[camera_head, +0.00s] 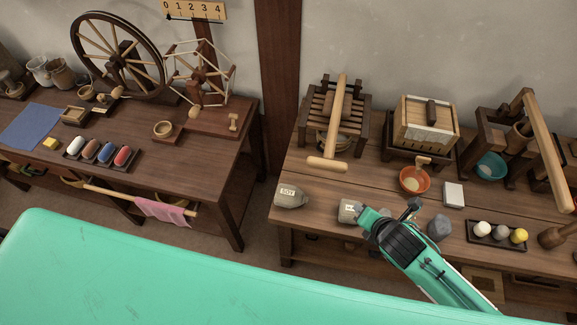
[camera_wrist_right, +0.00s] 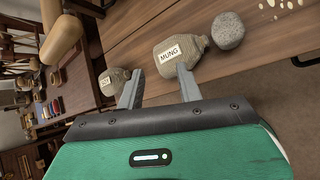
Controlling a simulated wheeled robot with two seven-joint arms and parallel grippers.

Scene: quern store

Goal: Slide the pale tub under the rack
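My right gripper (camera_head: 366,214) is low over the right table's front edge. In the right wrist view its two fingers (camera_wrist_right: 160,80) are apart with nothing held between them. A sack labelled MUNG (camera_head: 349,211) is just beyond the fingertips; it also shows in the wrist view (camera_wrist_right: 180,50). Contact cannot be told. A slatted wooden rack (camera_head: 318,101) stands at the table's back left, with something round partly hidden beneath it. A pale wooden box (camera_head: 412,132) stands right of it on a dark stand; I cannot tell whether this is the tub. My left gripper is not in view.
A grey sack (camera_head: 290,196) lies left of the gripper, a grey stone (camera_head: 439,228) to its right. An orange bowl (camera_head: 414,180), white block (camera_head: 453,194) and dark tray (camera_head: 477,239) are farther right. A wooden roller (camera_head: 327,164) juts forward.

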